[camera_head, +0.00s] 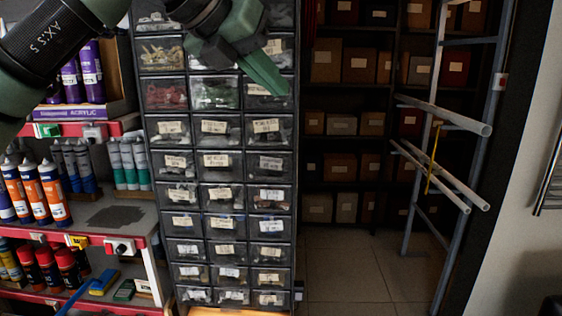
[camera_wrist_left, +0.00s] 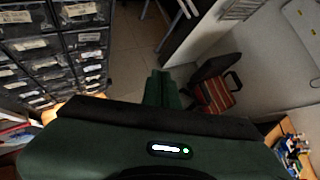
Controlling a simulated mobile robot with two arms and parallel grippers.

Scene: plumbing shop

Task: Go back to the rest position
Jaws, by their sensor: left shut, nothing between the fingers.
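My left gripper (camera_head: 268,75) is green and shows at the top of the head view, its arm coming in from the left. Its fingers are together with nothing between them, pointing down and right in front of the upper drawers. In the left wrist view the closed fingers (camera_wrist_left: 162,90) point away over the floor. No object is held. My right gripper is in neither view.
A tall drawer cabinet (camera_head: 223,170) with labelled bins stands behind the left gripper. Red-edged shelves (camera_head: 85,232) with bottles and tubes are at left. A rack with pipes (camera_head: 440,118) stands at right. Tiled floor (camera_head: 350,262) is clear. A chair (camera_wrist_left: 215,85) shows in the wrist view.

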